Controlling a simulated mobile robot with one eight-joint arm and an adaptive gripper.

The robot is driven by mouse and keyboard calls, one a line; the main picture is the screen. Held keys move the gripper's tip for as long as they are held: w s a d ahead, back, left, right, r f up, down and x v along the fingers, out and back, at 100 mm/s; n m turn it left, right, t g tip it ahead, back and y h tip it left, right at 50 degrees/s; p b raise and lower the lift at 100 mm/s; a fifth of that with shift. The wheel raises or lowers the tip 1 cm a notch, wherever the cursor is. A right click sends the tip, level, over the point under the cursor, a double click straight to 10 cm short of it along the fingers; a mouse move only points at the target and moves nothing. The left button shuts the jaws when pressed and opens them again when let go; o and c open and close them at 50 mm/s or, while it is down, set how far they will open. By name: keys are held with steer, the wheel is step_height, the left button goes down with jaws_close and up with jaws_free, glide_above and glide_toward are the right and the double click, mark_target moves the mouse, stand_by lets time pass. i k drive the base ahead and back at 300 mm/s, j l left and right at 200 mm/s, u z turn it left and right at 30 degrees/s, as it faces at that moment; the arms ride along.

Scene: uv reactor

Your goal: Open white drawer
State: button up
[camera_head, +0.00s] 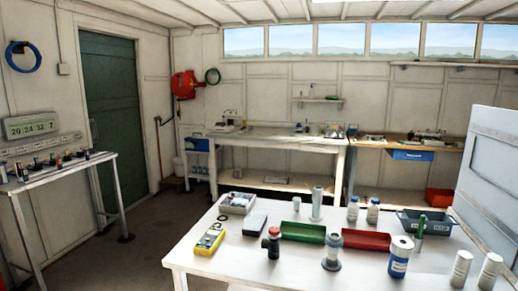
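I cannot make out a white drawer for certain in this view. A large white panelled unit (494,150) stands at the right edge, with a recessed rectangular face. It is cut off by the frame, and I cannot tell whether any part of it is a drawer. A blue drawer-like box (412,155) sits under the wooden bench at the back right. My gripper is not in view.
A white table (215,274) fills the foreground, holding a yellow meter (209,241), green tray (303,232), red tray (366,240) and several bottles. A side bench (60,174) stands left. Open floor (125,255) lies between, leading toward a green door (112,110).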

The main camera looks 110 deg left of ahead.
mark_target(312, 147)
steer(key=u, duration=3.35)
steer(key=i+j+u, duration=1.3)
steer(key=i+u, duration=0.9)
steer(key=i+l+z, duration=0.1)
steer(key=i+z, duration=0.65)
steer(key=i+j+z, duration=0.1)
steer(key=i+z, duration=0.3)
steer(key=i+j+z, duration=0.25)
steer(key=z, duration=0.15)
steer(key=i+l+z, duration=0.35)
steer(key=i, duration=0.8)
steer(key=i+j+z, duration=0.2)
steer(key=i+z, duration=0.2)
steer(key=i, duration=0.75)
steer(key=i+l, duration=0.3)
steer(key=i, duration=0.15)
steer(key=i+l, duration=0.65)
steer(key=i, duration=0.25)
steer(key=i+l+z, duration=0.1)
steer(key=i+l, duration=0.2)
steer(key=i, duration=0.15)
steer(key=l, duration=1.9)
steer(key=u, duration=0.05)
